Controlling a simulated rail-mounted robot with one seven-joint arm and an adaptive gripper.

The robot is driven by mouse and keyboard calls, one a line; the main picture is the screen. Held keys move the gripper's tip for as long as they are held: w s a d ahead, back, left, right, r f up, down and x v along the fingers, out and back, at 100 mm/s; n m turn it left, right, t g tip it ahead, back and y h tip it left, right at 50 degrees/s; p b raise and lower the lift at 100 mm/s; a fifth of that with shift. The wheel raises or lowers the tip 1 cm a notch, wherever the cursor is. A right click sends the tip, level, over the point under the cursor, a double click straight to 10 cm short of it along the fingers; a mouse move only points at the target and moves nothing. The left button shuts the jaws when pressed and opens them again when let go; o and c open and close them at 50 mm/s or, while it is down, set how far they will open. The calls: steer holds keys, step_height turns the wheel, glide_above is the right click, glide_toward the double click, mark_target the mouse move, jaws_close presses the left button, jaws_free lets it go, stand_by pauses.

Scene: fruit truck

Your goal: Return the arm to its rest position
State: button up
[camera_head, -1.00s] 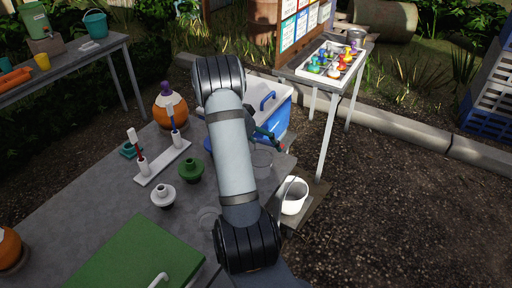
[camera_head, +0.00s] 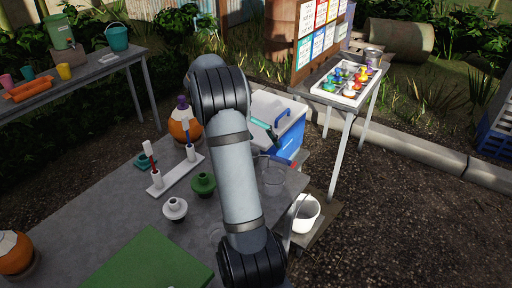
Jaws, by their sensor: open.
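My arm stretches from the bottom of the head view up over the grey table (camera_head: 110,195) and covers part of it. My gripper (camera_head: 279,147) is mostly hidden behind the arm. A teal part and a red part show apart to the right of the arm, in front of the blue cooler, and appear to be its open fingers. I see nothing held between them.
The blue cooler (camera_head: 292,135) with a white lid stands behind the arm. A clear cup (camera_head: 274,180), a green holder (camera_head: 203,184) and a white holder (camera_head: 175,209) are close by. A white bucket (camera_head: 306,214) stands right; open ground lies beyond.

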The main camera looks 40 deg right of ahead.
mark_target(273, 163)
steer(key=shift+f, duration=0.1)
steer(key=x, duration=1.2)
steer(key=shift+d+f, duration=0.1)
steer(key=shift+f, duration=0.1)
step_height(273, 163, up, 2)
steer(key=shift+r, duration=0.6)
